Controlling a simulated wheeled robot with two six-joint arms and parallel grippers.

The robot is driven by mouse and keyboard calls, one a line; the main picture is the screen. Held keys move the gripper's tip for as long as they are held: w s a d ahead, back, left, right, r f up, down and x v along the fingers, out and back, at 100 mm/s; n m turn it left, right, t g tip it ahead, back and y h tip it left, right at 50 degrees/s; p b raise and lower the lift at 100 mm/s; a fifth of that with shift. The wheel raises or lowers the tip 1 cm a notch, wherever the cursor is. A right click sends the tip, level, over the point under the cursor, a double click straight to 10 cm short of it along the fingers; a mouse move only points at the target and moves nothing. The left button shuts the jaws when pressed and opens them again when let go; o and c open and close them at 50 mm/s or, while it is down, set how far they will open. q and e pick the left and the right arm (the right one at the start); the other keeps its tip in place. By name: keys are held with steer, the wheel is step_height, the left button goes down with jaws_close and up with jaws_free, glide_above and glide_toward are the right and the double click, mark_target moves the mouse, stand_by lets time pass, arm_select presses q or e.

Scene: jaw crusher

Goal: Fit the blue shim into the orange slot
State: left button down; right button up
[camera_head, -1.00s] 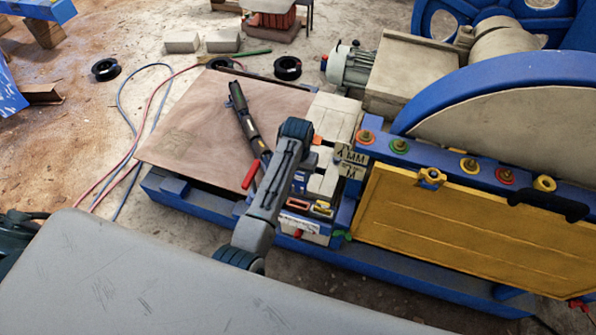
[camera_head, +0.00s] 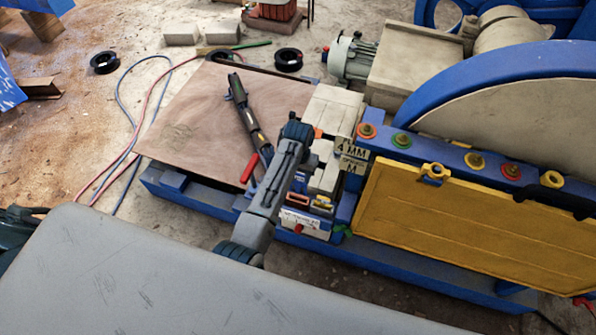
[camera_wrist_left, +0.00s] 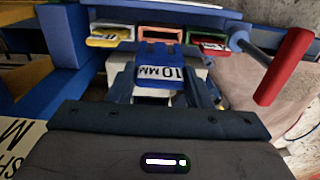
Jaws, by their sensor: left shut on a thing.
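My left gripper (camera_wrist_left: 161,88) is shut on the blue shim (camera_wrist_left: 160,72), marked 10 MM. In the left wrist view the shim's far end lies just short of the orange slot (camera_wrist_left: 161,33), lined up roughly with it. I cannot tell whether they touch. My right gripper is not in view.
A red-handled lever (camera_wrist_left: 286,66) stands right of the slots in the wrist view. The yellow panel (camera_head: 460,225) and blue machine frame (camera_head: 425,150) stand to the right in the head view.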

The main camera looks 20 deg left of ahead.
mark_target(298, 192)
arm_select(q)
steer(key=shift+f, duration=0.25)
steer(key=shift+f+b, duration=0.3)
steer(key=shift+f, duration=0.3)
steer(key=shift+f+b, duration=0.55)
steer(key=shift+f, duration=0.8)
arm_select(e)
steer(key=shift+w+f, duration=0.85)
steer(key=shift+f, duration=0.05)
arm_select(q)
steer(key=shift+f, duration=0.1)
steer(key=shift+f, duration=0.2)
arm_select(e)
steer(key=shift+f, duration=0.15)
